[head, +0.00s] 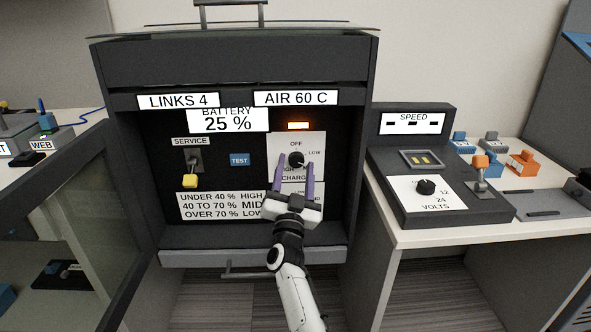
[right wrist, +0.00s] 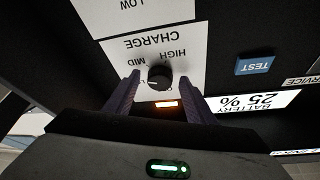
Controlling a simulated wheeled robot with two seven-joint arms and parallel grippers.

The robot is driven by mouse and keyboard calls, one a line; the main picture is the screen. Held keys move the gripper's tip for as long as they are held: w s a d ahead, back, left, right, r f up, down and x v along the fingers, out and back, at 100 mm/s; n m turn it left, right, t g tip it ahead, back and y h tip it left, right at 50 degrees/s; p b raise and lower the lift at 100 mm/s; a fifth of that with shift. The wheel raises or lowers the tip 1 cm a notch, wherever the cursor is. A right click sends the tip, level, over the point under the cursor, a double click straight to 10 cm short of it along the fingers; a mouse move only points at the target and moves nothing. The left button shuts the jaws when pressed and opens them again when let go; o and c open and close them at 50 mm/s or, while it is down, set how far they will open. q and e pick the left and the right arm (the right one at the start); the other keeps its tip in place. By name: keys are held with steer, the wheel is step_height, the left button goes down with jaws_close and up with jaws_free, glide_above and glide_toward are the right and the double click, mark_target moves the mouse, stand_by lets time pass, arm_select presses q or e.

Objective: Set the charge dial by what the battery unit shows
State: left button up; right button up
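The battery unit's display (head: 228,121) reads BATTERY 25 %. The black charge dial (head: 296,159) sits on a white plate with OFF above and LOW to its right; in the right wrist view the dial (right wrist: 160,76) shows upside down, with HIGH and MID legible. Its white mark appears to point toward the LOW side. My right gripper (head: 294,174) is open, its purple fingers either side of the dial with gaps visible in the right wrist view (right wrist: 160,90). A rule card (head: 221,205) reads under 40 % HIGH, 40 to 70 % MID, over 70 % LOW. My left gripper is not in view.
An orange lamp (head: 298,126) glows above the dial. Left of it are a blue TEST button (head: 240,160) and a yellow-tipped SERVICE lever (head: 191,181). An open glass door (head: 70,220) stands at left. A VOLTS console (head: 440,195) stands at right.

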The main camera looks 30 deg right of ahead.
step_height(320, 180, up, 10)
steer(key=p, duration=0.4)
steer(key=shift+r, duration=0.1)
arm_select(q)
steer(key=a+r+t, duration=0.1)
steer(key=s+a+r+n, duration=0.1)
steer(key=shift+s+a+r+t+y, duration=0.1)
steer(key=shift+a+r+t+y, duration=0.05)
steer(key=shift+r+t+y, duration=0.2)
arm_select(e)
steer(key=shift+s, duration=0.1)
